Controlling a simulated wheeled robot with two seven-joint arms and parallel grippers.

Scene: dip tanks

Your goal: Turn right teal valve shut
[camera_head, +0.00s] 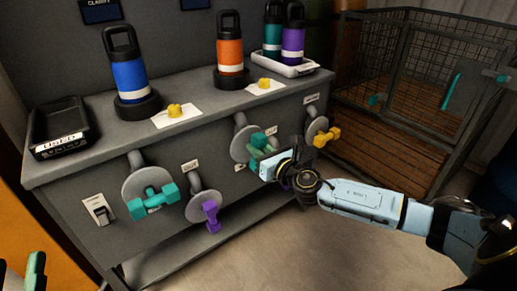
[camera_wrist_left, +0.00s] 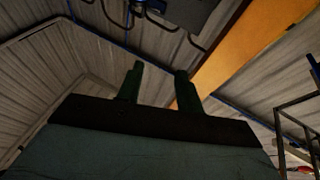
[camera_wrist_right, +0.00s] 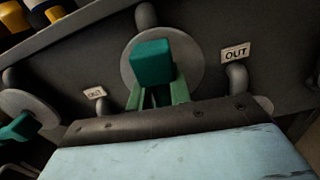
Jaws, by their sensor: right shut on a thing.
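The right teal valve is a teal handle (camera_head: 259,140) in front of a round grey plate on the grey bench front. It also shows in the right wrist view (camera_wrist_right: 152,62), its block end facing the camera. My right gripper (camera_wrist_right: 157,92) is shut on this handle, its green fingers close together at the handle's lower part. In the head view the gripper partly hides the valve. My left gripper (camera_wrist_left: 158,82) is open and empty, its fingers apart, pointing up at the roof.
The left teal valve (camera_head: 153,201), a purple valve (camera_head: 210,212) and a yellow valve (camera_head: 326,137) share the bench front. Blue (camera_head: 129,76) and orange (camera_head: 230,53) bottles and a black tray (camera_head: 70,122) stand on top. A wire cage (camera_head: 420,60) is at right.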

